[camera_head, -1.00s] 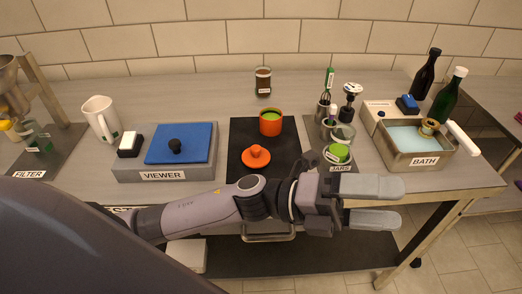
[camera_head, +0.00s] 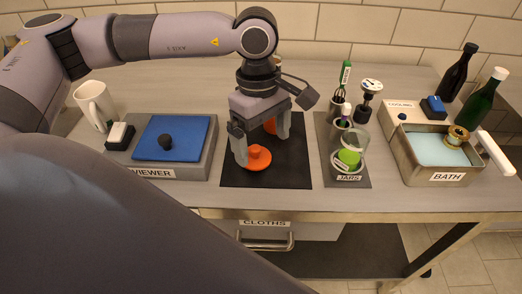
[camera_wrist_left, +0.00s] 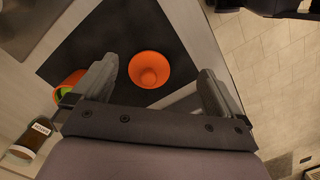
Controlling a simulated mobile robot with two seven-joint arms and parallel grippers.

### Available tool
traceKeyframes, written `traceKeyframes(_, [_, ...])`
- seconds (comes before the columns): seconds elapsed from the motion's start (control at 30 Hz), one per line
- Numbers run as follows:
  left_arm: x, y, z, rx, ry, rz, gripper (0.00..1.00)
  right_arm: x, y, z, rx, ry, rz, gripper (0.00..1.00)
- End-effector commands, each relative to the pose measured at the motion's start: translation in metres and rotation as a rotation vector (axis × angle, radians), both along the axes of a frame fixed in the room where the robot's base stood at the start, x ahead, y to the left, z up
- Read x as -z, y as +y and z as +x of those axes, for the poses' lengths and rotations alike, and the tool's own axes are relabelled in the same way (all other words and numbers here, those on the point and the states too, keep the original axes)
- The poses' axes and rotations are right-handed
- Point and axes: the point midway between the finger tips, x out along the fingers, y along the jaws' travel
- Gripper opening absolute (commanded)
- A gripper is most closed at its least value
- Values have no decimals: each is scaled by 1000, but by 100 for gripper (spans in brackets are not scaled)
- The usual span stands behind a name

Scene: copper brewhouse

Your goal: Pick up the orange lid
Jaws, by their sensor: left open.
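The orange lid (camera_head: 258,160), with a round knob on top, lies on the black mat (camera_head: 290,175). It also shows in the left wrist view (camera_wrist_left: 149,69), between the fingers and a little beyond them. My left gripper (camera_head: 261,143) is open and empty, pointing down above the mat. Its left finger is near the lid in the picture; I cannot tell if they touch. The orange cup (camera_head: 270,126) is mostly hidden behind the gripper; the left wrist view shows it with green contents (camera_wrist_left: 66,88), beside the left finger. My right gripper is not in view.
The grey VIEWER box (camera_head: 199,163) with a blue top stands left of the mat. The JARS mat (camera_head: 347,181) with jars and tools is on the right, then the BATH tray (camera_head: 435,178) and bottles. The mat's front right is bare.

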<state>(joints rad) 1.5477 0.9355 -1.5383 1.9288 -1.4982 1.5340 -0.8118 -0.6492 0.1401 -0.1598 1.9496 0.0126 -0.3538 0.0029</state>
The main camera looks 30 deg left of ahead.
Motion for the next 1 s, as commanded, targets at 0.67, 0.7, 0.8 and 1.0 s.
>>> traceKeyframes(0.67, [52, 29, 13, 2, -35, 92, 100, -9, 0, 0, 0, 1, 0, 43])
traceKeyframes(0.7, [56, 29, 13, 2, -35, 91, 100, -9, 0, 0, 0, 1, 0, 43])
traceKeyframes(0.8, [61, 29, 13, 2, -37, 91, 100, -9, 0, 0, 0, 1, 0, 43])
traceKeyframes(1.0, [62, 29, 13, 1, -38, 91, 100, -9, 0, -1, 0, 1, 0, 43])
